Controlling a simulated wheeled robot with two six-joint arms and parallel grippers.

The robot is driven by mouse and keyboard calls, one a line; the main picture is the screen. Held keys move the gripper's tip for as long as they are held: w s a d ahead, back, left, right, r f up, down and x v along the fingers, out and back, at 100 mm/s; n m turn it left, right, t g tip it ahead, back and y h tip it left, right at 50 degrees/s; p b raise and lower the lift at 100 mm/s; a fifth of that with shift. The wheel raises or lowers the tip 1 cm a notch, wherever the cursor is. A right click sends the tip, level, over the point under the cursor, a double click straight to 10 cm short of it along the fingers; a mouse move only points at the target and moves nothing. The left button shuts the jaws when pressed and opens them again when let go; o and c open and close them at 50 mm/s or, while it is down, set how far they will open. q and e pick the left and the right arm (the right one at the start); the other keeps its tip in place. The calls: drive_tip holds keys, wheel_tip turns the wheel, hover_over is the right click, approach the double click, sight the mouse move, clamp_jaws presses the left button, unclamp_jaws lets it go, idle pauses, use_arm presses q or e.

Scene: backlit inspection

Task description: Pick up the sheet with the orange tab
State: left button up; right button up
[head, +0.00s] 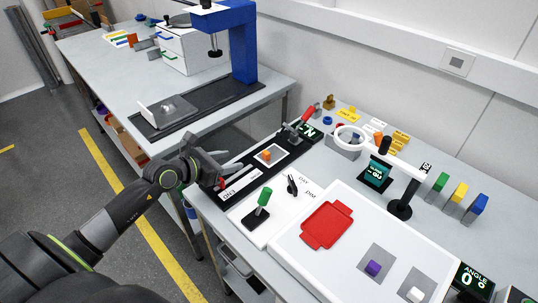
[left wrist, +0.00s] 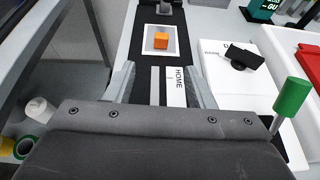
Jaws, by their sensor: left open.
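The sheet with the orange tab (head: 277,154) lies on a black strip on the near bench. Its orange block-shaped tab (head: 267,155) stands up from it. In the left wrist view the sheet (left wrist: 149,37) lies ahead of the fingertips, its orange tab (left wrist: 161,42) roughly centred between them. My left gripper (head: 240,163) is open and empty at the strip's near end, by the HOME label (left wrist: 177,82). Its fingers, also in the left wrist view (left wrist: 160,68), are apart from the sheet. My right gripper is not in view.
A white panel (head: 315,262) holds a red tray (head: 327,225) and sheets with a purple tab (head: 373,268) and a white tab (head: 416,293). A green-handled lever (head: 262,202) stands right of the strip. A red-handled clamp (head: 303,122) is at the strip's far end.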

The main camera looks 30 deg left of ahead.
use_arm(q)
approach(264, 153)
drive_tip(key=x, duration=0.4)
drive_tip(key=shift+w+f+p, duration=0.1)
drive_tip(key=shift+p, duration=0.2)
drive_tip(key=shift+w+d+f, duration=0.1)
drive_tip(key=shift+w+d, duration=0.1)
drive_tip(key=shift+w, duration=0.25)
drive_tip(key=shift+p+x, duration=0.4)
drive_tip(key=shift+x, duration=1.65)
drive_tip(key=c, duration=1)
drive_tip(key=shift+c, duration=0.3)
